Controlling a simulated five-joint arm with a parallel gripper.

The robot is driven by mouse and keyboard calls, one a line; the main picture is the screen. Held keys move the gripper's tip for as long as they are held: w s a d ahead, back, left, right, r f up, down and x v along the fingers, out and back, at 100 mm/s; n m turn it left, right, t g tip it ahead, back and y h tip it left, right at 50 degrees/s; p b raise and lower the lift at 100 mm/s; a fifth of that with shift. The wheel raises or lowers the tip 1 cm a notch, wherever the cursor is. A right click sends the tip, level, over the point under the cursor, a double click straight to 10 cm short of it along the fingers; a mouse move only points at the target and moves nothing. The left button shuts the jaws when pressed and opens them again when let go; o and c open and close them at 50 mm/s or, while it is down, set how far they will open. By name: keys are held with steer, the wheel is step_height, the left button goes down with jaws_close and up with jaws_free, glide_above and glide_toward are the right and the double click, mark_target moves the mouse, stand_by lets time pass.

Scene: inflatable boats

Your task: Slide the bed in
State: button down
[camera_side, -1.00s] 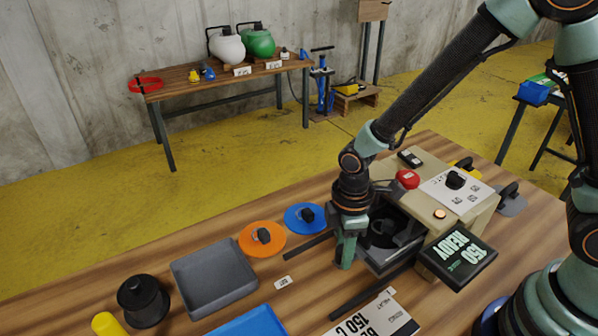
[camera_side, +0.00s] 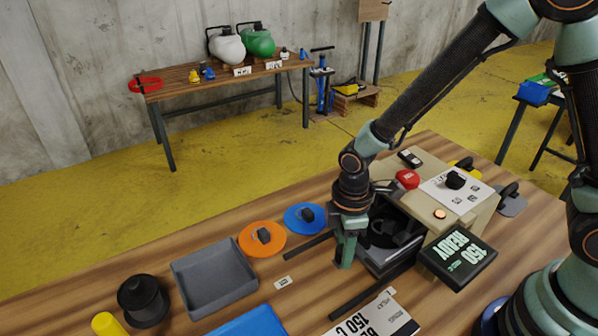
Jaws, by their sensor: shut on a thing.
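The beige machine (camera_side: 482,212) stands on the wooden table, with a dark opening facing front-left. The dark grey bed (camera_side: 392,262) sits partly out of that opening, with a round black part (camera_side: 384,234) on it. My gripper (camera_side: 345,257) points down at the left end of the bed and is shut, apparently on the bed's handle, which it mostly hides. Two dark rails, one at the back (camera_side: 308,246) and one at the front (camera_side: 368,291), run out along the table on either side of the bed. A screen (camera_side: 458,258) on the machine reads "150 READY".
An orange disc (camera_side: 250,247) and a blue disc (camera_side: 291,222) with black knobs lie left of my gripper. A grey tray (camera_side: 181,285), a blue tray (camera_side: 245,325) and a black knobbed piece (camera_side: 142,305) are further left. A printed card (camera_side: 385,322) lies in front.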

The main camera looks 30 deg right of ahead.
mark_target(358, 250)
stand_by(0.4)
steer(key=shift+d, duration=1.95)
steer(key=c, duration=0.5)
jaws_free()
steer(key=shift+r, duration=0.1)
step_height(358, 250, up, 12)
